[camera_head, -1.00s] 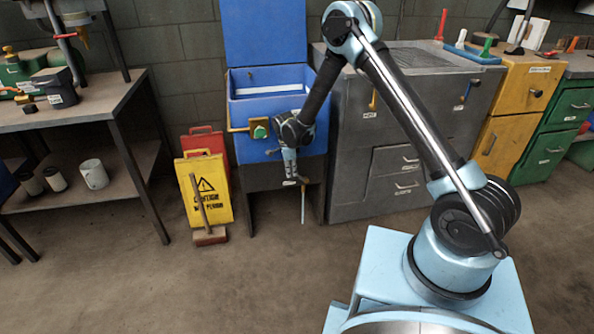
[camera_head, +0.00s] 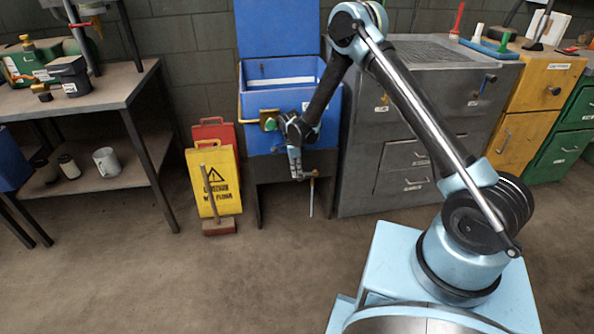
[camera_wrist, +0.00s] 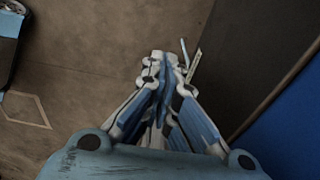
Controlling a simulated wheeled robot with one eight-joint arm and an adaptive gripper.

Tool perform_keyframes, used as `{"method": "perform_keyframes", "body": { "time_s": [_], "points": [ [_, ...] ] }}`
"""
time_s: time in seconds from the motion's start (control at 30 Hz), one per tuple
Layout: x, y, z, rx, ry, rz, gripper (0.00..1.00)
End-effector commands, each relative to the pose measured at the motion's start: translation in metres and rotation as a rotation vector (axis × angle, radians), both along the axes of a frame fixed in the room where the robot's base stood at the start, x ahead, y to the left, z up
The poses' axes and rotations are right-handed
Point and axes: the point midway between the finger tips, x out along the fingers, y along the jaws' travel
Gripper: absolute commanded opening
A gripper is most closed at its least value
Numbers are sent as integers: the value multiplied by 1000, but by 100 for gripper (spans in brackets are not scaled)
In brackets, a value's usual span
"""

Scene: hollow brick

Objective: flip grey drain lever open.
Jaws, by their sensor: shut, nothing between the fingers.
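The blue tank (camera_head: 331,117) stands on a dark stand against the wall. Below its front, a brass-coloured fitting (camera_head: 312,174) shows, with a thin pale grey bar (camera_head: 311,198) hanging down; this looks like the drain lever. My gripper (camera_head: 297,177) is shut and empty, pointing down just left of the fitting. In the wrist view, my gripper (camera_wrist: 160,58) has its fingertips together, and a thin pale bar (camera_wrist: 194,66) lies just right of them. I cannot tell whether they touch.
A yellow caution sign (camera_head: 226,183) and a small broom (camera_head: 217,228) stand left of the tank. A grey cabinet (camera_head: 365,160) stands close on the right. A workbench (camera_head: 100,100) is at the left. The floor in front is clear.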

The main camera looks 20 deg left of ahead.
Motion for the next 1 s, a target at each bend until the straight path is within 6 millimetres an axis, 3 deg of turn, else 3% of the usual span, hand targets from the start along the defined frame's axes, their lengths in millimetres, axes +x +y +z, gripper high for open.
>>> {"method": "perform_keyframes", "body": {
  "time_s": [0.37,0.8,1.0],
  "points": [
    [0,0,7,0,0,0,0],
    [-3,6,62,-1,1,0,0],
    [-4,7,73,0,1,0,0]
  ]
}}
